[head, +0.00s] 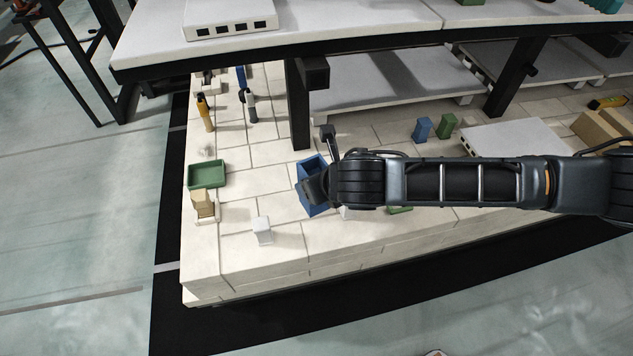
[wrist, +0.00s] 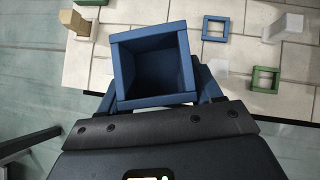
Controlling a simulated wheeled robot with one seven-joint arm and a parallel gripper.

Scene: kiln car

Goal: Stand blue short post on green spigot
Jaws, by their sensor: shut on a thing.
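The blue short post (wrist: 152,65) is a hollow square tube, and I look into its open end in the wrist view. In the head view the post (head: 312,172) is tilted, held above the tiled deck. My gripper (head: 318,190) is shut on it, with the fingers partly hidden behind the post. The green spigot (wrist: 265,80) looks like a low square ring on the tiles, to the right of the held post and apart from it in the wrist view. In the head view a green edge (head: 400,209) shows just below my arm; I cannot tell if it is the spigot.
A blue square ring (wrist: 215,28) and a white post (wrist: 285,27) stand near the green one. A green tray (head: 206,174), a tan block (head: 203,205) and a white block (head: 262,230) stand on the left deck. A dark shelf leg (head: 299,105) rises behind my gripper.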

